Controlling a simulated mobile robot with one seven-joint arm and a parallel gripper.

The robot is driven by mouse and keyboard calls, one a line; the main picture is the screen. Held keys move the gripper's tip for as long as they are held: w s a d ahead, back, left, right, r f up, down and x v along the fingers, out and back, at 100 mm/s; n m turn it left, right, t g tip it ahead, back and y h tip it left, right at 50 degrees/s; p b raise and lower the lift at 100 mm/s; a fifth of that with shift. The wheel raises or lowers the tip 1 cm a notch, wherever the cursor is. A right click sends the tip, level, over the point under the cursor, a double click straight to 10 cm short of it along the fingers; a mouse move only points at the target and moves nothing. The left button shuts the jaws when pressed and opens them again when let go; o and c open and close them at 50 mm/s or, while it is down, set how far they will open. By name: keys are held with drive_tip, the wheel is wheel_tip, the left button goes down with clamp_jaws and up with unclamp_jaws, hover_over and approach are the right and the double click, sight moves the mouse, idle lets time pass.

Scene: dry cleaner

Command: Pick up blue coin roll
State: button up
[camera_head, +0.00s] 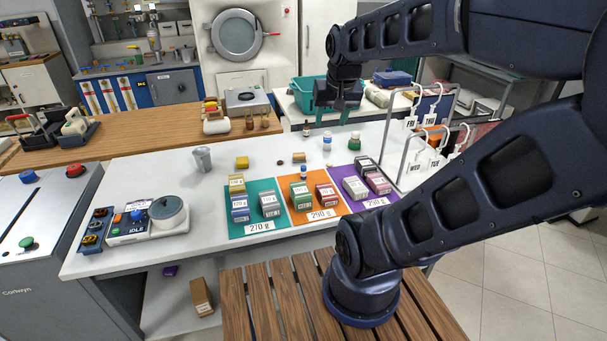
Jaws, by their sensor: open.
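No thing in view is clearly recognisable as a coin roll. A blue block (240,210) with a pale label stands on the teal mat (276,226), beside grey and yellow ones. A small blue-and-white item (303,173) stands at the back of the orange mat (310,209); its shape is too small to tell. My gripper (333,116) hangs fingers down above the back of the white table, near the small bottles and away from the blue block. Its fingers are apart, with nothing seen between them.
The white table (130,180) also holds a purple mat (374,197) with blocks, several bottles, a metal cup (202,159) and a scale-like device (150,217) at left. A wire rack (397,120) with day tags stands at right. The table between cup and device is clear.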

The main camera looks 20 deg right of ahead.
drive_tip(key=w+f+m+g, duration=0.1)
drive_tip(key=w+f+m, duration=0.25)
drive_tip(key=w, duration=0.65)
drive_tip(key=m+g, duration=0.3)
drive_tip(key=m, duration=1)
hover_over(303, 167)
drive_tip(key=shift+n, duration=0.25)
drive_tip(key=f, duration=2.3)
drive_tip(key=shift+w+d+f, duration=0.1)
drive_tip(key=shift+w+d, duration=0.1)
drive_tip(key=shift+w, duration=0.15)
drive_tip(key=shift+w+f, duration=0.1)
drive_tip(key=shift+f, duration=0.5)
wheel_tip(303, 167, down, 5)
drive_tip(key=shift+r, duration=0.1)
drive_tip(key=f, duration=0.2)
drive_tip(key=s+f, duration=0.1)
drive_tip(key=f, duration=0.1)
drive_tip(key=shift+a+f, duration=0.1)
drive_tip(key=shift+f, duration=0.05)
drive_tip(key=shift+w+f, duration=0.1)
drive_tip(key=shift+f, duration=0.5)
